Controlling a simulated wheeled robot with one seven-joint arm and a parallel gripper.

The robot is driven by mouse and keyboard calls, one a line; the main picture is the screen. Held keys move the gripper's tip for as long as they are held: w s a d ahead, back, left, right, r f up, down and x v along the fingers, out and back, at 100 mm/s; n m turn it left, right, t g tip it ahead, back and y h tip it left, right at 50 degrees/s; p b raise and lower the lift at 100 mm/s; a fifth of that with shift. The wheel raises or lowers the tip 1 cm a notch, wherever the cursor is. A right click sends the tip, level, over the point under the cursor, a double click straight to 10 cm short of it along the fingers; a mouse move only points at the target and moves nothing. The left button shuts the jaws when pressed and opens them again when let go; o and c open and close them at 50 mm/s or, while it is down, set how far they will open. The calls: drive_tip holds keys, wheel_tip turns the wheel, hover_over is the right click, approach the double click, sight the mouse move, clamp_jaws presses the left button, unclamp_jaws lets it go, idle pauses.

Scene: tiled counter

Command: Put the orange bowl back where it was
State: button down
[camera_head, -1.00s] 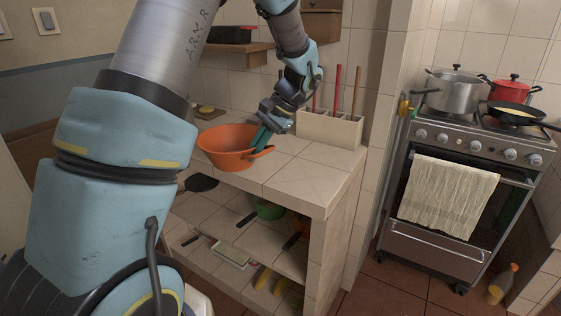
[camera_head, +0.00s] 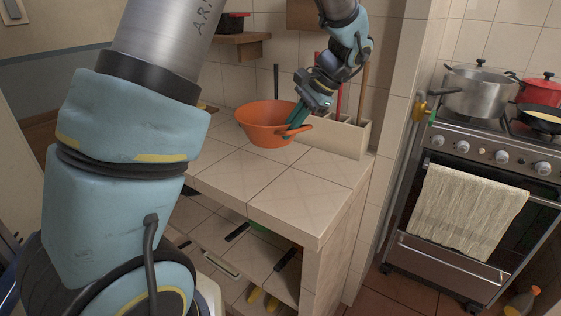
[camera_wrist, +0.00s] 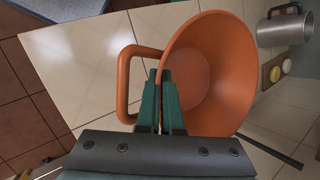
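The orange bowl (camera_head: 262,126) is over the back part of the tiled counter (camera_head: 264,183), upright or nearly so in the head view. My gripper (camera_head: 291,128) is closed at its right side, beside the loop handle. In the wrist view the bowl (camera_wrist: 215,75) fills the middle right. The green fingers of my gripper (camera_wrist: 161,100) lie close together at its rim, with the handle loop (camera_wrist: 124,85) to their left. The fingers hide part of the rim and the handle's lower end. I cannot tell whether the bowl's base touches the counter.
A tiled divider box (camera_head: 340,137) with upright red and wooden handles stands right of the bowl, close to my gripper. A metal mug (camera_wrist: 283,28) and a small wooden board (camera_wrist: 273,72) are beyond the bowl. The front counter top is clear. The stove (camera_head: 470,190) is at right.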

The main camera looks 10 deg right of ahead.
wheel_tip(320, 180, down, 9)
drive_tip(key=shift+f+p, duration=0.2)
drive_tip(key=shift+p, duration=0.75)
drive_tip(key=shift+f, duration=0.1)
drive_tip(key=shift+f, duration=0.1)
drive_tip(key=c, duration=1.1)
unclamp_jaws()
